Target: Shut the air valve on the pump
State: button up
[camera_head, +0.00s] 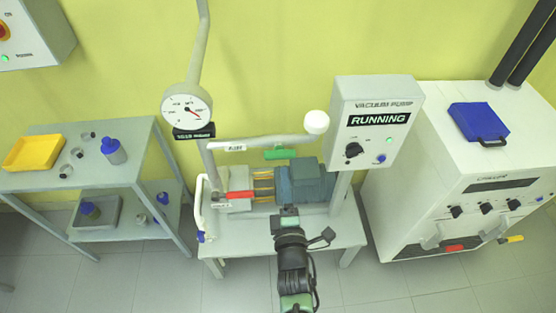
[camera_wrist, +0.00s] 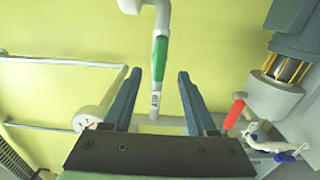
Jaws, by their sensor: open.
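The vacuum pump (camera_head: 305,184), a blue-grey motor with a light grey end, stands on a small table. A green lever (camera_head: 280,153) lies along the white pipe above it, near a small label that seems to read AIR. In the wrist view the green lever (camera_wrist: 160,58) lines up with its pipe. A red lever (camera_head: 240,195) sits at the pump's left end; it also shows in the wrist view (camera_wrist: 234,113). My gripper (camera_wrist: 156,76) is open and empty, its fingers either side of the green lever in the picture. I cannot tell the depth between them.
A RUNNING control box (camera_head: 376,122) stands right of the pump. A round gauge (camera_head: 187,110) and upright pipe stand left. A white cabinet (camera_head: 450,170) is at right, and a shelf table (camera_head: 75,180) with bottles at left. The yellow wall is behind.

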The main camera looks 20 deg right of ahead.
aim_at(280, 158)
jog(key=b+x, duration=0.2)
jog(key=b, duration=0.2)
jog(key=b+x, duration=0.2)
jog(key=b, duration=0.2)
jog(key=b+x, duration=0.2)
jog(key=b, duration=0.2)
jog(key=shift+w+a+f, duration=0.15)
jog(key=shift+w+a, duration=0.05)
jog(key=shift+w, duration=0.25)
jog(key=shift+b+x, duration=0.65)
jog(key=shift+x, duration=0.65)
grip_shut()
